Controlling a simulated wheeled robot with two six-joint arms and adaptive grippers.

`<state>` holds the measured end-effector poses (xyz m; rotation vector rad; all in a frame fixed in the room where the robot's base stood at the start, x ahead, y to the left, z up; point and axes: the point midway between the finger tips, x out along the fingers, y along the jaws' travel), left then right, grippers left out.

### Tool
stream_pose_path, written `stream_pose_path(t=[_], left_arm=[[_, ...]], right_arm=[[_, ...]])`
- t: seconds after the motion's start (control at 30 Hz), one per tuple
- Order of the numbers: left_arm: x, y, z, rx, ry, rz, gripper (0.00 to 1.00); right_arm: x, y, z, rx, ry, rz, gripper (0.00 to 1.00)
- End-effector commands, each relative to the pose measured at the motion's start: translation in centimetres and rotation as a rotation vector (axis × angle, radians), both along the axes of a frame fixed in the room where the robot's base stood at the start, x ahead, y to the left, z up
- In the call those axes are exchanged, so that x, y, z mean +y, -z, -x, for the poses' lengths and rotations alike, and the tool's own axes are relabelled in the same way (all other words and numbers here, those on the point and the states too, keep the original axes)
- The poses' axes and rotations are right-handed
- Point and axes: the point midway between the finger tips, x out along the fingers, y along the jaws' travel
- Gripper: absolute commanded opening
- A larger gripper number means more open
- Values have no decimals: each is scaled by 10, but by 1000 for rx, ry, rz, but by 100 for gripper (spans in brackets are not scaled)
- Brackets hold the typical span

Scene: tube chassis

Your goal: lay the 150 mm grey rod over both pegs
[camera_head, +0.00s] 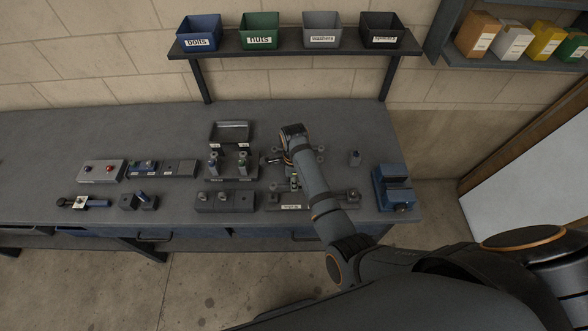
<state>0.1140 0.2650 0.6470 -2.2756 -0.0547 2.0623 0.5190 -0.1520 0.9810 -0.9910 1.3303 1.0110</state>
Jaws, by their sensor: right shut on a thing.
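My right gripper (277,160) is over the middle of the workbench, just right of a block with two upright posts (228,172). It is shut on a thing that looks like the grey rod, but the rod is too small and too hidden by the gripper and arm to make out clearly. The two pegs cannot be told apart for certain from the other small upright parts around the gripper. A labelled plate (288,206) lies in front of the gripper, partly behind my right arm. My left gripper is not in view.
A dark open tray (231,131) stands behind the post block. A blue vise (393,188) stands at the right end. Labelled bins (260,31) sit on the raised shelf. The bench's back left is clear.

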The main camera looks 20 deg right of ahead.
Motion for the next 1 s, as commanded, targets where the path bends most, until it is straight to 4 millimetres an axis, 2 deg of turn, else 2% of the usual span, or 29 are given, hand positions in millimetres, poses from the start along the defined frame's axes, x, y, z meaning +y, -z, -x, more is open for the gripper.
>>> stream_pose_path(t=[0.17,0.27,0.4,0.5,0.63,0.8,0.9,1.0], left_arm=[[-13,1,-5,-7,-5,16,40],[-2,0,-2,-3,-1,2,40],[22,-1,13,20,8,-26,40],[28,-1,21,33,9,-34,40],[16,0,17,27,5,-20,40],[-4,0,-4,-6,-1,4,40],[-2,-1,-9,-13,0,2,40],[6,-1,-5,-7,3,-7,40]], right_arm=[[1,3,1,0,1,-1,0],[1,9,0,-1,0,-2,0],[1,21,1,-1,0,-2,0],[1,27,0,-2,0,-2,0],[1,31,0,-2,0,-2,0],[2,31,2,-2,0,-2,0],[2,31,2,-2,0,-2,0],[2,30,1,-2,0,-2,0]])
